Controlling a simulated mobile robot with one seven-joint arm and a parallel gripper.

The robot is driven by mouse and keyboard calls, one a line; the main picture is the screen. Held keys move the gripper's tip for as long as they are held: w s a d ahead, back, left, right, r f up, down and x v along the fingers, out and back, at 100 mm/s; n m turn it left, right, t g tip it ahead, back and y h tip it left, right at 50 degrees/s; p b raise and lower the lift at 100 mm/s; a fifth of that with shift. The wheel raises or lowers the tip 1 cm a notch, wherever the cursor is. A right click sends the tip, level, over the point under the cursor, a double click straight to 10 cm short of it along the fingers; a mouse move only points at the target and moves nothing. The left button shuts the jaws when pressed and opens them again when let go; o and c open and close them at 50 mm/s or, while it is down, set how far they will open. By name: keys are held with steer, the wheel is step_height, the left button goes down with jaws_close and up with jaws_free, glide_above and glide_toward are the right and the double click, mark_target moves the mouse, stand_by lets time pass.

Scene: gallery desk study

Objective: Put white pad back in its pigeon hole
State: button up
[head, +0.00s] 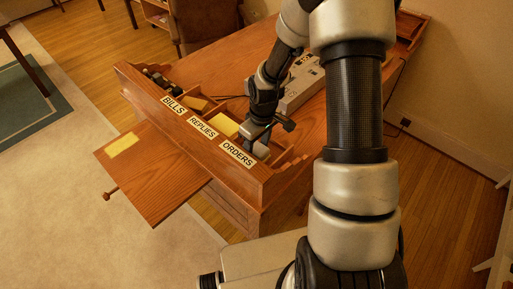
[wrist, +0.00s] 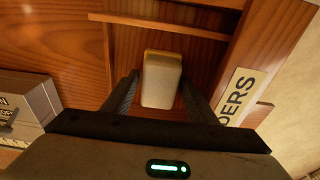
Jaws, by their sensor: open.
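A pale, cream-white block, which looks like the white pad (wrist: 162,82), stands in a wooden compartment in the wrist view. My gripper (wrist: 159,76) is open, with one dark finger on each side of the pad. I cannot tell whether the fingers touch it. In the head view my gripper (head: 256,138) reaches down into the desk organiser behind the ORDERS label (head: 237,153). The pad is mostly hidden by the gripper there. Part of the ORDERS label also shows in the wrist view (wrist: 236,97).
REPLIES (head: 203,127) and BILLS (head: 173,105) label the neighbouring compartments, with yellowish pads (head: 225,125) behind. A yellow note (head: 122,145) lies on the pull-out board (head: 155,180). A grey box-like device (head: 298,85) stands on the desk close behind my gripper. Wooden dividers surround the compartment.

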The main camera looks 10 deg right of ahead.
mark_target(260, 150)
step_height(260, 150, up, 12)
steer(key=s+p, duration=0.1)
steer(key=shift+d+f, duration=0.2)
steer(key=shift+d, duration=0.2)
steer(key=shift+s+r, duration=0.1)
